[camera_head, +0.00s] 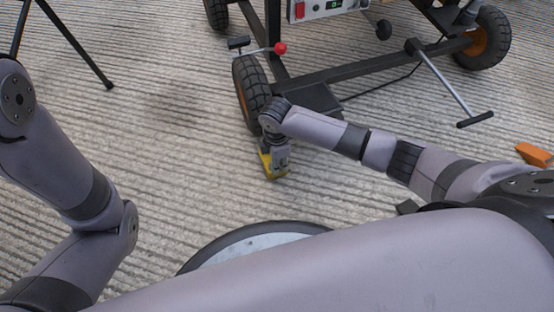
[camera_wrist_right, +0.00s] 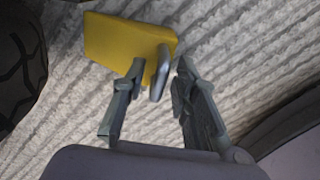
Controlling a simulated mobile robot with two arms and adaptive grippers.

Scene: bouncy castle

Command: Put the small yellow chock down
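The small yellow chock (camera_head: 266,161) is low over or on the ribbed concrete, just in front of the near cart wheel (camera_head: 248,88). My right gripper (camera_head: 275,168) is right at it and partly hides it. In the right wrist view the chock (camera_wrist_right: 118,40) lies just beyond the fingertips. Its grey handle (camera_wrist_right: 160,74) is between the two fingers of my right gripper (camera_wrist_right: 160,68), with a gap visible on either side. The fingers look open. I cannot tell whether the chock's underside touches the ground. My left arm shows at the left; its gripper is out of view.
A wheeled black cart frame (camera_head: 385,66) with a control box (camera_head: 325,6) stands at the back. A red-knobbed lever (camera_head: 280,48) and a T-shaped bar (camera_head: 473,118) stick out from it. An orange block (camera_head: 534,154) lies at the right. The concrete left of the chock is clear.

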